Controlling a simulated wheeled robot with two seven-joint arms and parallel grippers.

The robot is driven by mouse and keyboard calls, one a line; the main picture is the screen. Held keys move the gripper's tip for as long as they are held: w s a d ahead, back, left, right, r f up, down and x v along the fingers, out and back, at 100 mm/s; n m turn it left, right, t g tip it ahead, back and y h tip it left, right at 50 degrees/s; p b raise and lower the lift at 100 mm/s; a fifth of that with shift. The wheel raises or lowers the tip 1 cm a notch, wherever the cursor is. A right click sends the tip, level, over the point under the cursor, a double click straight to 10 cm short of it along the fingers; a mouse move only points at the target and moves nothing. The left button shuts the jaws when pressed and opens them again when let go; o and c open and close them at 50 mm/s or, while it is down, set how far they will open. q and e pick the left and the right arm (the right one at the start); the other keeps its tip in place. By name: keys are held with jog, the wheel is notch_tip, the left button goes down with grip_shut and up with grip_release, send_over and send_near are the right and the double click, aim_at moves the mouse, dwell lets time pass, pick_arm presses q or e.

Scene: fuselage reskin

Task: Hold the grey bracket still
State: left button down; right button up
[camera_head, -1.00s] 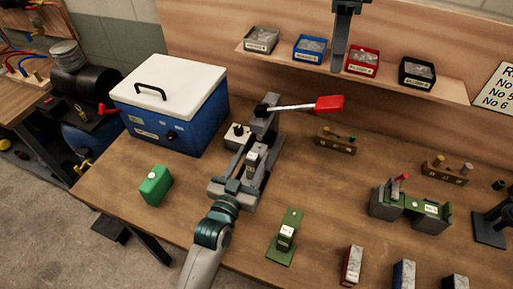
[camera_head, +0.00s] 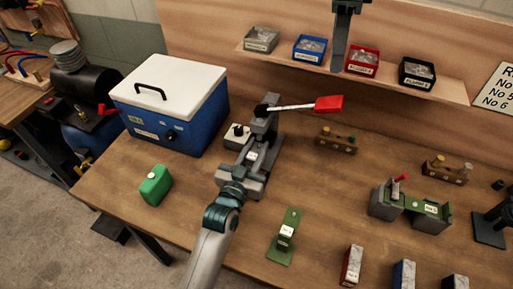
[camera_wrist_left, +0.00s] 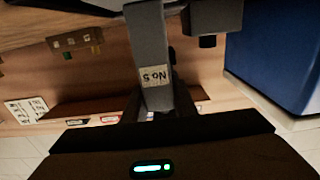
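A grey bracket (camera_wrist_left: 150,50) with a "No.5" label runs up the middle of the left wrist view. In the head view, its pale label (camera_head: 252,155) shows by the grey toggle-clamp fixture with the red-tipped lever (camera_head: 328,104). My left gripper (camera_head: 243,172) reaches in from below, over the front of the fixture and close around the bracket. Its dark body (camera_wrist_left: 155,155) fills the bottom of the wrist view. The fingertips cannot be made out against the grey parts, so their grip is unclear. My right gripper is not in view.
A blue cooler with a white lid (camera_head: 175,95) stands left of the fixture. A wooden peg block (camera_head: 336,140) and a grey-green fixture (camera_head: 410,207) are to the right. Bins sit on the shelf (camera_head: 385,83).

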jog(key=c, duration=0.5)
jog(key=shift+f, duration=0.15)
grip_shut()
jog(key=shift+s+d+f+m+t+y, duration=0.35)
jog(key=shift+d+f+m+t, duration=0.1)
jog(key=shift+m, duration=0.35)
jog(key=shift+a, duration=0.1)
jog(key=shift+f, duration=3.3)
